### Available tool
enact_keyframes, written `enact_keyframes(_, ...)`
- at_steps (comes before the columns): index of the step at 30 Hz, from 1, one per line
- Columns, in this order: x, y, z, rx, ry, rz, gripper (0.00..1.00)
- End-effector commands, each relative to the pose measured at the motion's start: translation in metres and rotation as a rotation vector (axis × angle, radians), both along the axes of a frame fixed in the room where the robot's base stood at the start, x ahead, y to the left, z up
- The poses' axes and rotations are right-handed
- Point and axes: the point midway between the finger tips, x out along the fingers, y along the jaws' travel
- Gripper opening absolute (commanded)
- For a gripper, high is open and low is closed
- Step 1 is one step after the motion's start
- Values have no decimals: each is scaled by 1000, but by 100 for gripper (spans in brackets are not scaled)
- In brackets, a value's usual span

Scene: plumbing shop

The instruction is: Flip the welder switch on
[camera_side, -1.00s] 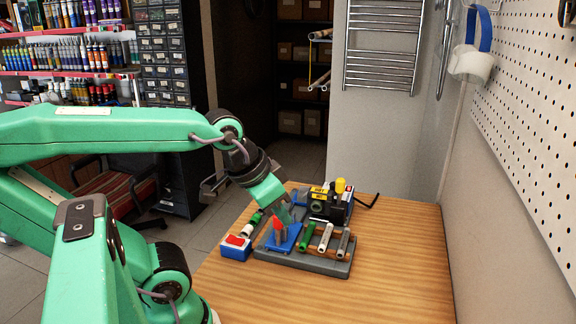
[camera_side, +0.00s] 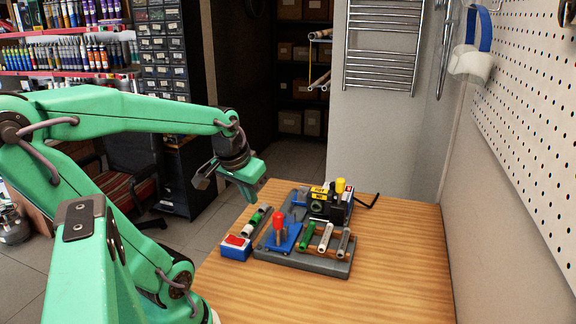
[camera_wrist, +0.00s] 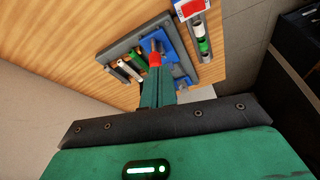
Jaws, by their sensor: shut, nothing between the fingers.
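A blue-and-white box with a red top, which looks like a rocker switch (camera_side: 236,241), sits at the rack's front left corner; it also shows in the wrist view (camera_wrist: 191,9). I cannot tell which way it is set. A red-capped lever (camera_side: 279,218) stands roughly upright on a blue base beside it; its cap also shows in the wrist view (camera_wrist: 155,59). A black machine with yellow labels (camera_side: 322,207) stands behind. My gripper (camera_side: 246,197) is shut and empty, raised behind and left of the lever, apart from it. In the wrist view its fingers (camera_wrist: 157,88) overlap the cap's lower edge.
The grey rack (camera_side: 303,264) holds several short tubes at the front right. A white-and-green tube (camera_side: 257,221) lies by the switch box. The wooden table (camera_side: 400,270) is clear to the right and in front.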

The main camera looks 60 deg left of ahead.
Motion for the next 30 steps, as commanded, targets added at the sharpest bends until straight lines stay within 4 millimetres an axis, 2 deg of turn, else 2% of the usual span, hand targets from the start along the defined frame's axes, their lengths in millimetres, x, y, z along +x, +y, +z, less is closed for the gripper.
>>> enact_keyframes(6,-18,35,-10,-17,31,132,0)
enact_keyframes(13,-37,61,-18,-31,52,234,0)
enact_keyframes(19,-45,70,-22,-38,60,276,0)
enact_keyframes(30,-46,72,-22,-38,62,281,0)
